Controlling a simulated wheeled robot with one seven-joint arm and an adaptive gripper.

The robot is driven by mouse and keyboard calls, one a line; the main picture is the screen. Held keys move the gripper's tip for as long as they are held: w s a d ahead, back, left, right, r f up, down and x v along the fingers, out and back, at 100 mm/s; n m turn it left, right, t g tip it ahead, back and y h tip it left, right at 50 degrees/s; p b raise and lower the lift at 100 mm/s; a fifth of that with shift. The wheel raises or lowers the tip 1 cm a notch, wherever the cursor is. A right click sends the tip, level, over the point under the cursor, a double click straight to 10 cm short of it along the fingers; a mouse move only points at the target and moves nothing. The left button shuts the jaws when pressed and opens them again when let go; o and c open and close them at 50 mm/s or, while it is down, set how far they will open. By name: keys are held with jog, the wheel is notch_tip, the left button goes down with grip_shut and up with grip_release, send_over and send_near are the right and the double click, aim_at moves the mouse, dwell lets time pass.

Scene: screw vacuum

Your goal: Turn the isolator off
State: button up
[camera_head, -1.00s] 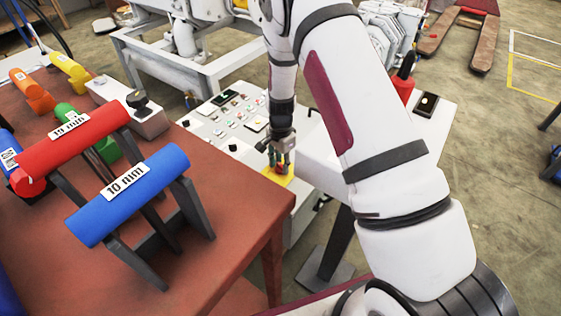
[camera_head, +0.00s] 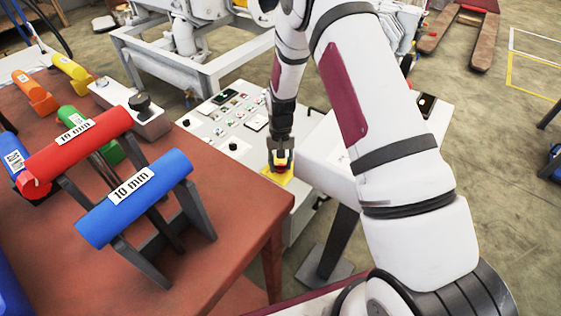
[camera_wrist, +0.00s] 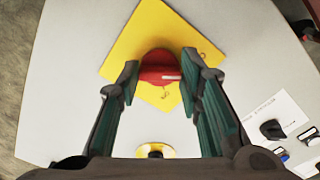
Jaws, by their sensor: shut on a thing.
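The isolator is a red rotary knob (camera_wrist: 158,66) on a yellow square plate (camera_wrist: 143,30). The plate looks turned diagonally in the wrist view. A white mark on the knob points right there. My gripper (camera_wrist: 160,78) has one green-padded finger on each side of the knob and is shut on it.
The light grey control panel (camera_head: 210,130) carries several buttons. In the wrist view, a small yellow-ringed black button (camera_wrist: 155,151) lies below the knob, and a black switch (camera_wrist: 272,130) lies right. A red-brown table (camera_head: 235,215) with coloured cylinders on stands is close on the left.

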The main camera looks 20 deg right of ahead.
aim_at(281, 164)
jog(key=shift+n, duration=0.8)
jog(key=o, duration=1.2)
jog(key=shift+c, duration=0.2)
jog(key=shift+r, duration=0.1)
notch_tip(281, 164, up, 12)
